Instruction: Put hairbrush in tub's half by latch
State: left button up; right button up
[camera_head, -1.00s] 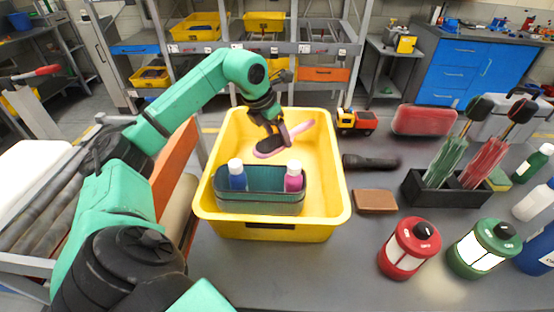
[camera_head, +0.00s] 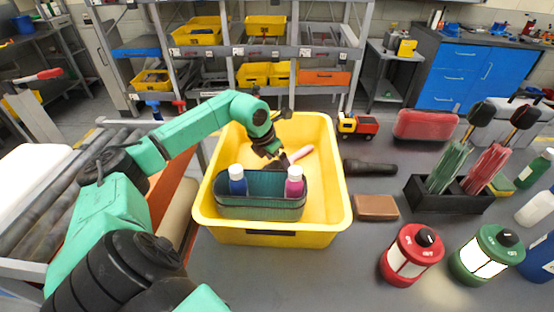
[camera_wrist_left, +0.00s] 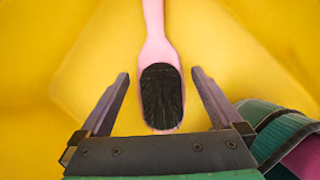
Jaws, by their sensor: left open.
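The yellow tub (camera_head: 342,205) stands on the table with a teal caddy (camera_head: 262,208) inside its near half. The pink hairbrush (camera_head: 301,153) is in the tub, behind the caddy, with its handle toward the far right. In the left wrist view the hairbrush (camera_wrist_left: 161,95) lies bristles up over the yellow floor. My left gripper (camera_head: 275,154) is open above it, one finger on each side, apart from the brush. In the head view it hides the brush head. A dark piece (camera_head: 270,233) is on the tub's near wall; I cannot tell if it is the latch. My right gripper is not in view.
The caddy holds a blue bottle (camera_head: 237,181) and a pink bottle (camera_head: 294,182). Right of the tub are a black flashlight (camera_head: 370,167), a brown wallet (camera_head: 376,207), a toy truck (camera_head: 357,125) and a red lantern (camera_head: 411,254). A conveyor lies left.

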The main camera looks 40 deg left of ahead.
pick_arm(q)
jog(key=b+v, duration=0.2)
jog(key=v, duration=1)
jog(key=shift+b, duration=0.3)
jog(key=shift+w, duration=0.1)
